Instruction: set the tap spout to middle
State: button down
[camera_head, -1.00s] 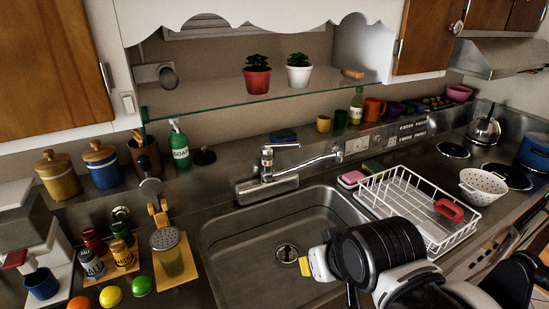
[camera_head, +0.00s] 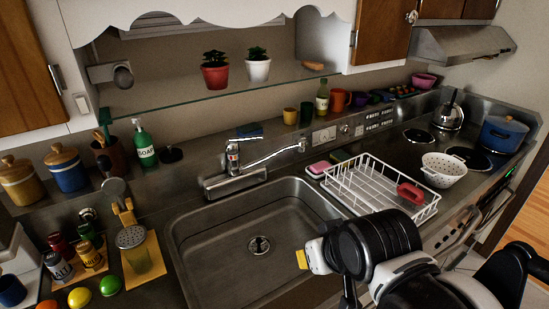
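The metal tap (camera_head: 232,165) stands on the sink's back ledge. Its spout (camera_head: 270,158) points to the right, toward the sink's back right corner, with its end (camera_head: 301,145) above the ledge near the pink sponge. The steel sink (camera_head: 225,222) lies in front, empty, with a round drain. My gripper (camera_head: 303,259) is over the right part of the sink, in front of the tap and apart from it. A yellow tip shows at its left end; the black wrist hides the rest, so its opening cannot be told.
A white dish rack (camera_head: 345,200) with a red item stands right of the sink. A soap bottle (camera_head: 144,145) stands left of the tap. A glass shelf (camera_head: 200,95) with two potted plants hangs above. The sink's left half is free.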

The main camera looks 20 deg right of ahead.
aim_at(300, 145)
jog(key=i+l+z, duration=0.15)
jog(key=z, duration=0.2)
jog(key=i+l+z, duration=0.2)
jog(key=z, duration=0.15)
jog(key=l, duration=0.15)
